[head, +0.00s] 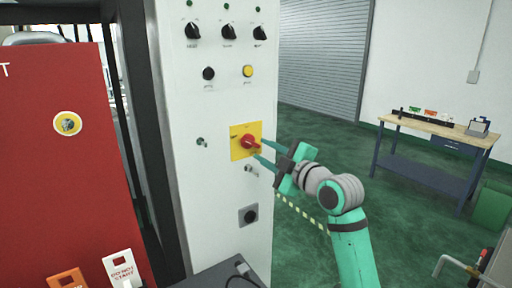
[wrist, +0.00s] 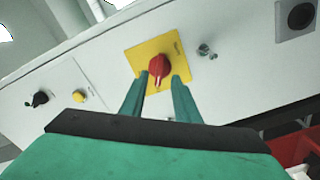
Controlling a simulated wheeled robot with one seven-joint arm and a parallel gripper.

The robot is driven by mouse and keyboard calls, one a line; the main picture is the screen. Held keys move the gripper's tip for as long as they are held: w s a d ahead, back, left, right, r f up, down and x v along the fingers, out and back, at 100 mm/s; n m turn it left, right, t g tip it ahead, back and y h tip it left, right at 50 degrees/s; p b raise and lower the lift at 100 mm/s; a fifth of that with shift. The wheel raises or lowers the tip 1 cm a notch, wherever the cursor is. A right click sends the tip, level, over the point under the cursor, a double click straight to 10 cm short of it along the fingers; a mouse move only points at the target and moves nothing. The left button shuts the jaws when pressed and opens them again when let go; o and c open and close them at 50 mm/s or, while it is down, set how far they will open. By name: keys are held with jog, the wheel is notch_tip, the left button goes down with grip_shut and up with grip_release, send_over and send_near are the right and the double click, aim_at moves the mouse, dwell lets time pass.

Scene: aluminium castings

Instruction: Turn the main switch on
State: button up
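The main switch is a red rotary knob (head: 248,142) on a square yellow plate (head: 237,152), mounted on the front of a white control cabinet (head: 205,185). In the wrist view the red knob (wrist: 159,66) sits near the middle on its yellow plate (wrist: 140,54). My gripper (head: 262,151) is in front of the plate at its right side. Its two green fingers are apart, and in the wrist view the fingertips (wrist: 158,83) lie either side of the knob's lower part. I cannot tell whether they touch the knob.
Black rotary switches (head: 228,32) and a yellow button (head: 248,71) are higher on the cabinet. A keyed lock (head: 201,142) is left of the plate. A red panel (head: 50,160) stands at the left. A workbench (head: 440,130) stands at the right, with open green floor between.

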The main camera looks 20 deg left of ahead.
aim_at(253, 144)
jog(key=shift+x, duration=2.3)
grip_shut()
